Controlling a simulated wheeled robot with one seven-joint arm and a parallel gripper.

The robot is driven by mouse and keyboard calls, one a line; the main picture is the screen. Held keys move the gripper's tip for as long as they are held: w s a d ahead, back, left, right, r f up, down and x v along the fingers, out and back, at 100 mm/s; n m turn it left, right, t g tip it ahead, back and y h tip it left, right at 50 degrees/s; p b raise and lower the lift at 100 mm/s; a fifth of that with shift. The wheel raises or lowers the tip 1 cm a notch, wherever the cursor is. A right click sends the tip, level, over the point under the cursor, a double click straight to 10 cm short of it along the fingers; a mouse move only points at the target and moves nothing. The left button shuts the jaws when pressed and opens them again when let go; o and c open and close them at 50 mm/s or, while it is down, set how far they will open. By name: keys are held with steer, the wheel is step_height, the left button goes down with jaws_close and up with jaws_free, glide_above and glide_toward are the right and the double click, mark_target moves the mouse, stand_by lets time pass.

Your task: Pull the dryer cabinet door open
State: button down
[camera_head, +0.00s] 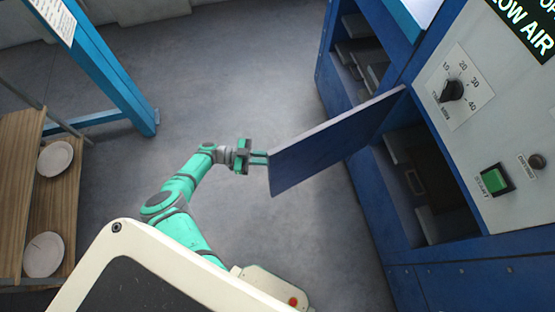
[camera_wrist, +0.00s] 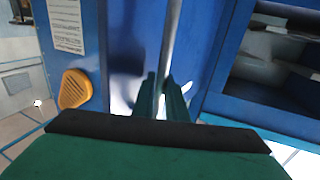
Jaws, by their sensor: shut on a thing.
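The blue cabinet door (camera_head: 335,142) stands swung well out from the dryer cabinet (camera_head: 435,285), hinged near its upper right end in the head view. The cabinet opening (camera_head: 428,180) behind it shows dark shelves. My gripper (camera_head: 266,158) is at the door's free edge, on the side away from the cabinet. In the wrist view, my gripper's fingers (camera_wrist: 160,98) are closed around a thin grey vertical bar or edge (camera_wrist: 170,45), beside the blue door surface (camera_wrist: 205,45). The exact contact is partly hidden by the fingers.
A control panel with a dial (camera_head: 451,90) and a green button (camera_head: 496,179) is on the cabinet's right. A wooden rack (camera_head: 60,215) with white plates (camera_head: 55,158) stands at the left. A blue post (camera_head: 110,75) is behind it. The grey floor (camera_head: 220,90) between is clear.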

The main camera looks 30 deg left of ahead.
steer(key=shift+d+f, duration=0.1)
steer(key=shift+f, duration=0.05)
steer(key=c, duration=1.8)
jaws_free()
steer(key=shift+w, duration=0.15)
steer(key=shift+o, duration=0.2)
steer(key=v, duration=0.7)
steer(key=shift+a, duration=0.25)
